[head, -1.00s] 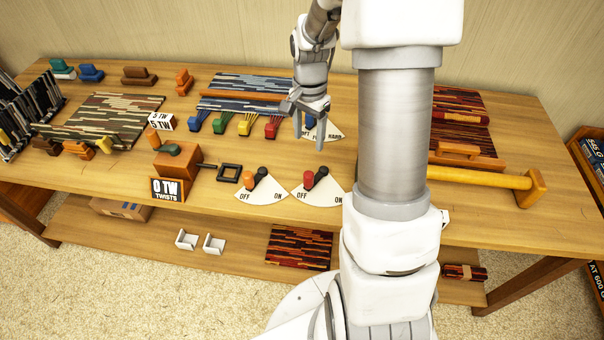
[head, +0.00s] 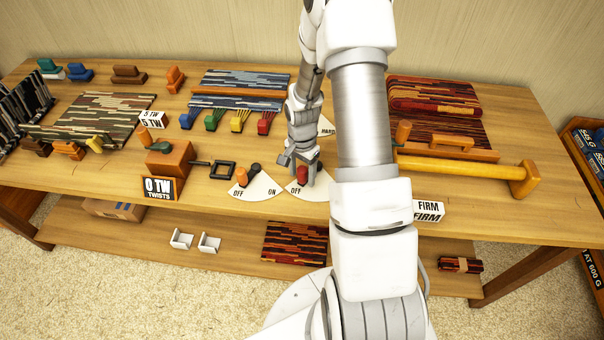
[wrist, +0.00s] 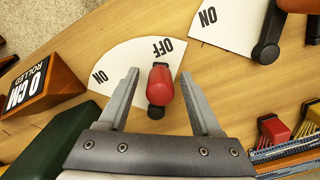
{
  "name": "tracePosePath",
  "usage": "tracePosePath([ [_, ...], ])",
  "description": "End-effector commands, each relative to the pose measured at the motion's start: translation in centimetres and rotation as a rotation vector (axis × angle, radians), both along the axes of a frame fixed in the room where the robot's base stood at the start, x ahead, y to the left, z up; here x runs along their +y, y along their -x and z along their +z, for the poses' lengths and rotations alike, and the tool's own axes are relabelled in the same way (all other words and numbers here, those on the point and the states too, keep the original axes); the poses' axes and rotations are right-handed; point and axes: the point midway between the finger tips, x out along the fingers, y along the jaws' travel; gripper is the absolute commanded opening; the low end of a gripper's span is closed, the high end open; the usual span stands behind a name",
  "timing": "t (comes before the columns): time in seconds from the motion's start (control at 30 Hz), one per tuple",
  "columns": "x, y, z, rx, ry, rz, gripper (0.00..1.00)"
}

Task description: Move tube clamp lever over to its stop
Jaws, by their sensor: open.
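A red lever (head: 302,174) with a dark pivot stands on a white fan-shaped plate (head: 291,189) marked OFF and ON. In the wrist view the red lever (wrist: 160,79) points toward OFF on its plate (wrist: 128,62). No label shows which lever is the tube clamp. My gripper (head: 299,169) is at the red lever, pointing down. In the wrist view my gripper (wrist: 159,72) is open, with one finger on each side of the red knob and a visible gap to both. The ON end of this plate is hidden by my arm in the head view.
An orange lever (head: 241,176) on a similar plate (head: 262,188) is close on the left. A black square frame (head: 222,170) and orange block (head: 169,160) lie beyond it. Coloured yarn holders (head: 264,123) stand behind. A FIRM sign (head: 428,209) is at right.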

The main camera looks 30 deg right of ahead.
Motion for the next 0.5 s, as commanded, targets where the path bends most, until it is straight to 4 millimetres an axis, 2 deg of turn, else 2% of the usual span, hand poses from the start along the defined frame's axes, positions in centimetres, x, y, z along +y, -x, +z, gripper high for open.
tracePosePath([
  [0.33, 0.00, -0.04, -0.35, -0.001, 0.000, -0.001, 0.66],
  [0.37, 0.00, -0.04, -0.35, -0.001, 0.000, 0.000, 0.62],
  [0.5, 0.00, -0.04, -0.34, -0.001, 0.000, 0.000, 0.37],
])
